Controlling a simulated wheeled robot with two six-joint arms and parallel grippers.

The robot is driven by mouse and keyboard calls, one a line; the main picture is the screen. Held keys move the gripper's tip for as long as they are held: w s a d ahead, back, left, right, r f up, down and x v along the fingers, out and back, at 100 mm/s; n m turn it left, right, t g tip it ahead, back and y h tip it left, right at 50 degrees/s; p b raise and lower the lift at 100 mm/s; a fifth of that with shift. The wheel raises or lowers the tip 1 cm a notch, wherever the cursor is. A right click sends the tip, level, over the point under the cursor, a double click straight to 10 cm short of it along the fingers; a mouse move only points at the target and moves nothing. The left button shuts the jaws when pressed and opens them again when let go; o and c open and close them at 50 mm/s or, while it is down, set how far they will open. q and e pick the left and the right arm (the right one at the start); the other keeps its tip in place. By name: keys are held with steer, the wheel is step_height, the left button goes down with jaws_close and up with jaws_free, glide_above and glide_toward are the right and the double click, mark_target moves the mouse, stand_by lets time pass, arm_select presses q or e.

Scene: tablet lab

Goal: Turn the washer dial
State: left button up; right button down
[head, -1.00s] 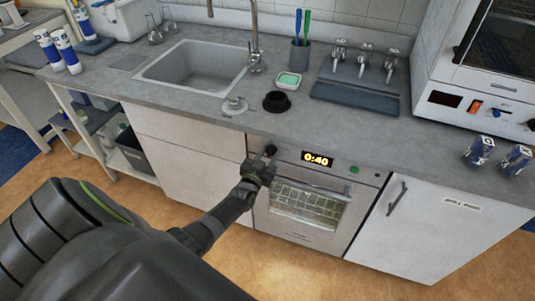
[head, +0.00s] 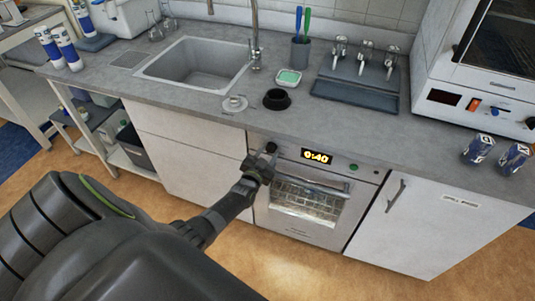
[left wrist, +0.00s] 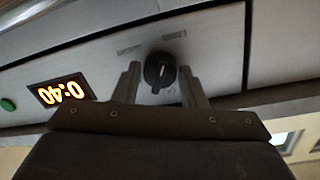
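The washer (head: 306,210) is built in under the counter, with a glass door and a lit display (head: 317,157) reading 0:40. Its black dial (head: 271,147) sits at the left of the panel. In the left wrist view the dial (left wrist: 159,70) lies between and just beyond the fingertips, with a pale pointer line on it. My left gripper (head: 263,160) is at the dial; in the left wrist view its two fingers (left wrist: 160,82) are spread apart, one on each side, with gaps to the dial. My right gripper is in no view.
A green button (head: 353,167) is right of the display. The grey counter (head: 215,112) above holds a sink (head: 195,63), a black ring-shaped piece (head: 277,99) and a small green-topped dish (head: 289,77). A cabinet handle (head: 396,196) is to the right.

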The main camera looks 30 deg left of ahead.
arm_select(q)
steer(key=o, duration=0.3)
steer(key=shift+o, duration=0.2)
steer(key=s+d, duration=0.3)
steer(key=s, duration=1.4)
steer(key=shift+r, duration=0.35)
